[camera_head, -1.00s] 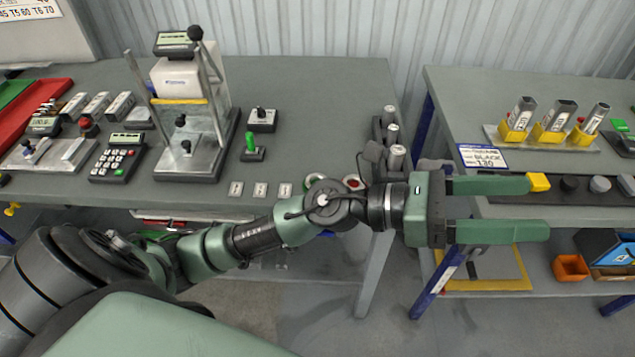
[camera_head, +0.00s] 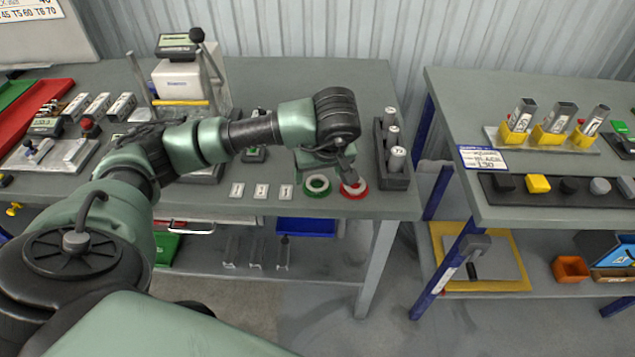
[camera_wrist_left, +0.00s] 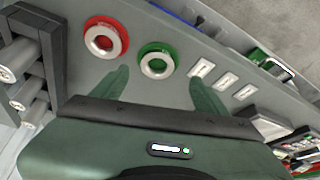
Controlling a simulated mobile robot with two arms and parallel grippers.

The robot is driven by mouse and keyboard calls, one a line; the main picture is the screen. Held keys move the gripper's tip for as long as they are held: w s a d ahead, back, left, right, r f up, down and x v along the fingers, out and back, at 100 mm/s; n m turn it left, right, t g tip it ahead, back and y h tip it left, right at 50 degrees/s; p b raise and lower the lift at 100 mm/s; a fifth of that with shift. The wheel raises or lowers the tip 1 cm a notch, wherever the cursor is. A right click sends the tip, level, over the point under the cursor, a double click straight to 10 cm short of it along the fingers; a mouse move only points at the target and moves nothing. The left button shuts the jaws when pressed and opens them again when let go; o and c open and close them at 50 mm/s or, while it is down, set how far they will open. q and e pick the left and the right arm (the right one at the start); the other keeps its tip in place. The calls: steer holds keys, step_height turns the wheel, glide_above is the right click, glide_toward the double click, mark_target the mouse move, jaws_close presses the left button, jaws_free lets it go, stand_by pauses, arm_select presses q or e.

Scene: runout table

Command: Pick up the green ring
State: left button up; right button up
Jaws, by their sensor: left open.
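The green ring (camera_head: 317,193) lies flat on the table near its front edge, with a pale inner collar. It also shows in the left wrist view (camera_wrist_left: 155,48), beyond my fingertips and roughly centred between them. My left gripper (camera_head: 331,177) points down over the table close to the ring. In the left wrist view my left gripper (camera_wrist_left: 158,78) has its two green fingers wide apart, with nothing between them. How far the fingertips are above the table is hard to tell. My right gripper does not show.
A red ring (camera_head: 354,193) lies just right of the green one. A dark rack of metal cylinders (camera_head: 392,180) stands farther right. Several white numbered plates (camera_head: 260,191) lie to the left. The table's front edge is close. A second table (camera_head: 540,207) stands right, across a gap.

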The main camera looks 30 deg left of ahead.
mark_target(317, 185)
arm_select(q)
steer(key=p+x, duration=0.2)
steer(key=x, duration=0.2)
steer(key=shift+w+f, duration=0.25)
steer(key=shift+w+a+f, duration=0.15)
steer(key=shift+f, duration=0.2)
steer(key=shift+c, duration=0.3)
steer(key=c, duration=1.5)
